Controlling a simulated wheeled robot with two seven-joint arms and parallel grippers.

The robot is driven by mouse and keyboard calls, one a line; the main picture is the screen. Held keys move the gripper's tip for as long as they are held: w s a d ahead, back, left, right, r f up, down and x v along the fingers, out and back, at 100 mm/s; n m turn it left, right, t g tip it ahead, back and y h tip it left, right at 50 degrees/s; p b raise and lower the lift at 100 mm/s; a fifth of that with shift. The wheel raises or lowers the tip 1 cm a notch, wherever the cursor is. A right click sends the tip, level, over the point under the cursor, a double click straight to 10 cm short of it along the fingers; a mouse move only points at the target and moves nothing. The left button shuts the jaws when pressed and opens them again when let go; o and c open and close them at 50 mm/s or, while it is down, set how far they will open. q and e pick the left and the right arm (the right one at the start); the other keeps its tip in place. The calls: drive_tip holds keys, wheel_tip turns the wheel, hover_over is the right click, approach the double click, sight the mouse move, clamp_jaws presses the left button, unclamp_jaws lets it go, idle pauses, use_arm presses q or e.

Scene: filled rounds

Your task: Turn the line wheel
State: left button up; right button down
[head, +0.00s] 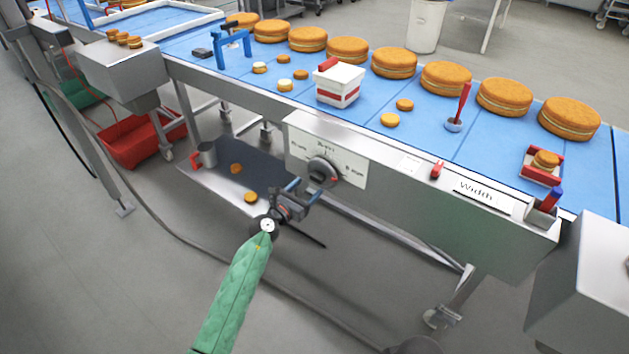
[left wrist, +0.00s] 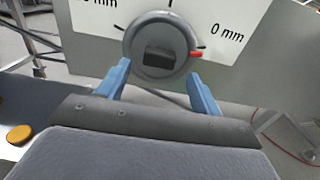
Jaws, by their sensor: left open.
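The line wheel is a round grey knob (head: 322,172) with a dark raised grip and a red pointer, on a white dial plate (head: 343,160) on the conveyor's front side. In the left wrist view the knob (left wrist: 160,45) is just beyond my fingertips, and its red pointer is at the right, near the "0 mm" mark. My left gripper (head: 303,188) is open, with its blue fingers below and in front of the knob. In the left wrist view the gripper (left wrist: 160,82) has the knob between and ahead of its fingers, apparently apart from it. My right gripper is not in view.
The blue conveyor (head: 420,110) carries several cakes, a white box (head: 340,85) and small tools. A lower shelf (head: 225,175) holds a metal mug (head: 208,154) and small cakes. A red crate (head: 140,140) stands on the floor at left. A grey box stands at right.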

sight(315, 180)
use_arm(q)
drive_tip(key=x, duration=0.3)
drive_tip(key=shift+w+d, duration=0.1)
drive_tip(key=shift+w, duration=0.2)
drive_tip(key=shift+w+d, duration=0.4)
drive_tip(key=shift+w, duration=0.1)
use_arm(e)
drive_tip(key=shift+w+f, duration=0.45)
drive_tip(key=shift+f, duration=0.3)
use_arm(q)
drive_tip(key=c, duration=1)
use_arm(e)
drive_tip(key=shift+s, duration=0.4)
